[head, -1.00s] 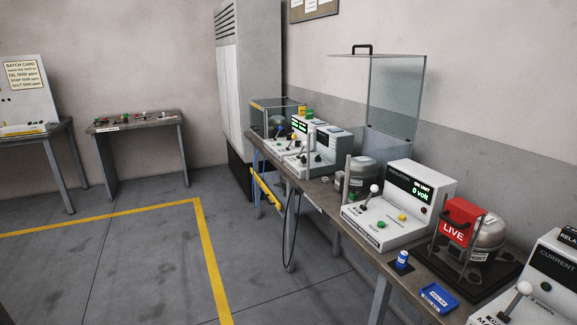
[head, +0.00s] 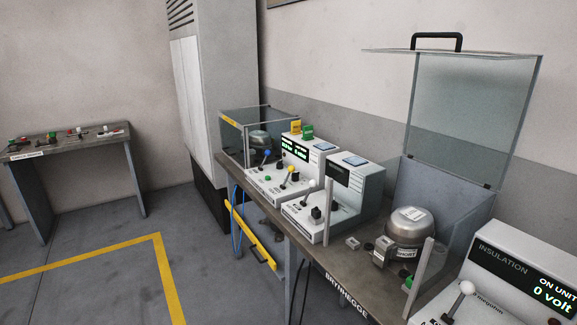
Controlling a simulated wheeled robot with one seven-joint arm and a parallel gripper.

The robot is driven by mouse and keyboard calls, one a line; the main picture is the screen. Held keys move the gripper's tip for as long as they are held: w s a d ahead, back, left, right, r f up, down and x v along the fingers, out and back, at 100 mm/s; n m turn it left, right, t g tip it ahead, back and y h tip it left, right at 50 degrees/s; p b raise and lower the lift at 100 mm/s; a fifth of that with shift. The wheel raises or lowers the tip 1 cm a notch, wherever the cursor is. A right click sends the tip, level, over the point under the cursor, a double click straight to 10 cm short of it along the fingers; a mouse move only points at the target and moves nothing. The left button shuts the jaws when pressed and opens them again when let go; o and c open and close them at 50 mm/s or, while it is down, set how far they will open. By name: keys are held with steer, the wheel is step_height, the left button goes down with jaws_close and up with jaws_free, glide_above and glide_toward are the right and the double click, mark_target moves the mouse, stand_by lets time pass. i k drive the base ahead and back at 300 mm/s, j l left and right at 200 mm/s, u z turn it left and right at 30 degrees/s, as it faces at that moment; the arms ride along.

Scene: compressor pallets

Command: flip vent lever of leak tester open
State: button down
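A white tester (head: 283,172) with a green-lit display stands toward the far end of the bench, partly behind another unit. I take it for the leak tester; its labels are too small to read. I cannot tell which is the vent lever. My gripper is not in view.
A compressor (head: 408,230) sits by an open clear hood (head: 455,120). The insulation tester (head: 520,270) is at lower right. Floor left of the bench is clear.

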mark_target(291, 168)
steer(key=i+j+z, duration=0.1)
steer(key=i+j, duration=0.55)
steer(key=i, duration=0.2)
steer(key=i+j+z, duration=0.1)
steer(key=i+j, duration=0.6)
steer(key=i, duration=0.1)
